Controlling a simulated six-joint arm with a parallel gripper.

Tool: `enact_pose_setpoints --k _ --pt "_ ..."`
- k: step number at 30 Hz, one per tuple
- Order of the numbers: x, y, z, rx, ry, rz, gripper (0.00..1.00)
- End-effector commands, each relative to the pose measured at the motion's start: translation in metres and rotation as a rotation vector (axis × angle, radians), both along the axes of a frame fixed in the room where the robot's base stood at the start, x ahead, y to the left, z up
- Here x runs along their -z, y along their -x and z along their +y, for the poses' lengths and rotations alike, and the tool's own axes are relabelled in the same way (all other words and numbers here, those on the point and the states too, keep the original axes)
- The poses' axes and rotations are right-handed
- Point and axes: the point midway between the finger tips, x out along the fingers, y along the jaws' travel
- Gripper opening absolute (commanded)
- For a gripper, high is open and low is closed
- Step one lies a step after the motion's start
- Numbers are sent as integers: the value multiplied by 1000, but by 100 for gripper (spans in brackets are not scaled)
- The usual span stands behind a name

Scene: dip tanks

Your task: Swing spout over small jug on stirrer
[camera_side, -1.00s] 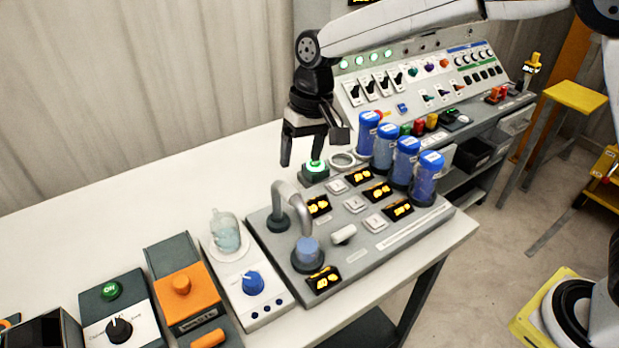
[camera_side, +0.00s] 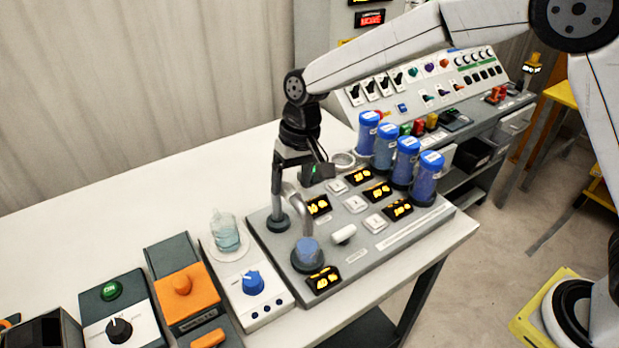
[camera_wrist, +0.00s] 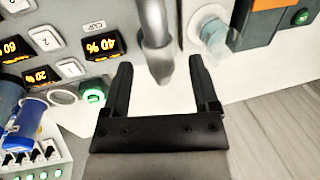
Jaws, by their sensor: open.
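The grey bent spout (camera_side: 291,188) rises from a round base on the grey dosing panel. Its outlet end hangs over a dark round holder with a blue cup (camera_side: 308,249). The small clear jug (camera_side: 225,233) stands on the white stirrer (camera_side: 272,302), left of the spout; it also shows in the wrist view (camera_wrist: 214,36). My gripper (camera_side: 294,184) is open at the spout's upper part, pointing down. One finger partly hides the pipe in the side view.
Several blue-capped tubes (camera_side: 407,162) stand on the panel's right. Lit displays (camera_side: 324,280) and square buttons surround the spout. An orange-topped box (camera_side: 187,293) stands left of the stirrer. The white bench (camera_side: 120,235) behind is clear.

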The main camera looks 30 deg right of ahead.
Motion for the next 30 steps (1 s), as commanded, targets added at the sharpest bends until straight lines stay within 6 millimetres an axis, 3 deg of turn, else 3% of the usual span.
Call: enact_pose_setpoints --k 6,16,23,24,30 --pt "16 0 3 0 0 0 77" --pt "18 0 4 -1 0 0 77" --pt "18 0 4 -1 0 0 4" --pt "18 0 4 -1 0 0 0" --pt "17 0 3 -1 0 -1 0"
